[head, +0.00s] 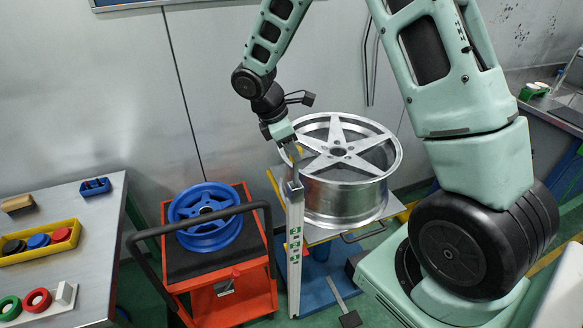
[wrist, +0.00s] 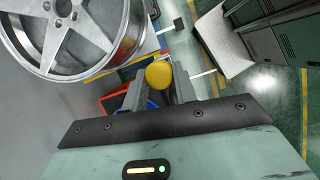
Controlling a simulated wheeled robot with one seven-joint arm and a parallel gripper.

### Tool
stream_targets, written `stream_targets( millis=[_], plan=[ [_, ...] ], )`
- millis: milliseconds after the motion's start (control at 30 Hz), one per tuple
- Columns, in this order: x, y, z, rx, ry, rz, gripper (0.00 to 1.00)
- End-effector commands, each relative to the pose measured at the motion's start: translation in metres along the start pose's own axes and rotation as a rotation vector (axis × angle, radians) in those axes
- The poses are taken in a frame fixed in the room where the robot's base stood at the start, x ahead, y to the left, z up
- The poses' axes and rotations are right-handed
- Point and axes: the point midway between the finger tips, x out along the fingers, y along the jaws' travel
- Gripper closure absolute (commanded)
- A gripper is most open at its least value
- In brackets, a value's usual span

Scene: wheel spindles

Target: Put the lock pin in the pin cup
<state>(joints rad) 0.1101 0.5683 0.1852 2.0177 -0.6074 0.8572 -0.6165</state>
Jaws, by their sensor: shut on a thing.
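My gripper (head: 291,155) is over the top of a pale upright post with green marks, beside the large silver wheel. In the wrist view, my gripper (wrist: 158,88) is shut on the lock pin (wrist: 158,74), whose round yellow head shows between the two dark fingers. The rest of the pin is hidden. In the head view the pin is too small to make out clearly. A small blue holder (head: 95,186) stands at the back of the left table; I cannot tell if it is the pin cup.
The silver wheel (head: 345,190) lies on a stand close right of my gripper. The pale post (head: 295,250) stands below it. A red cart (head: 235,298) carries a blue wheel (head: 205,215). The left table (head: 95,225) holds a yellow tray (head: 40,255) and coloured rings.

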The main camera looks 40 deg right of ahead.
Motion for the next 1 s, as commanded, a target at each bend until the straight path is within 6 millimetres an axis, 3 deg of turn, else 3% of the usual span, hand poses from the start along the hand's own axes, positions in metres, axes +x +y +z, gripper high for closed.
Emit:
stream_targets(
  millis=[400, 667, 700, 767, 1000],
  plan=[
    [0.045, -0.001, -0.019, -0.003, 0.000, -0.002, 0.95],
    [0.050, 0.000, -0.021, 0.001, 0.001, 0.000, 0.95],
    [0.050, 0.000, -0.021, 0.001, 0.001, 0.000, 0.64],
    [0.050, 0.000, -0.021, 0.001, 0.001, 0.000, 0.50],
    [0.050, 0.000, -0.021, 0.001, 0.001, 0.000, 0.50]
  ],
)
